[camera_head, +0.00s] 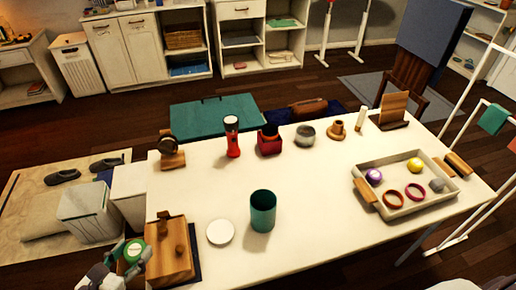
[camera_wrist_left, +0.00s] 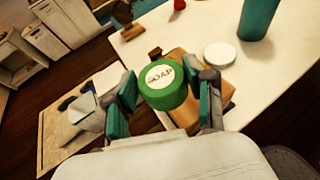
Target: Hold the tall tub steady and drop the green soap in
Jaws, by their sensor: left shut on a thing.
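The green soap (camera_wrist_left: 164,85) is a round green puck with a white label reading "SOAP". My left gripper (camera_wrist_left: 167,100) is shut on it, with a teal-padded finger on each side. In the head view the soap (camera_head: 134,250) and my left gripper (camera_head: 128,256) are at the lower left, beside the wooden block. The tall tub (camera_head: 263,212) is a teal open-topped cylinder standing upright near the front middle of the table, to the right of and apart from the soap. Its lower wall shows in the left wrist view (camera_wrist_left: 258,18). My right gripper is not in view.
A wooden block with a knob (camera_head: 168,252) and a white disc (camera_head: 220,232) lie between the soap and tub. A red flashlight (camera_head: 232,138) and small containers stand behind. A tray (camera_head: 405,212) with balls and rings is at right. The table right of the tub is clear.

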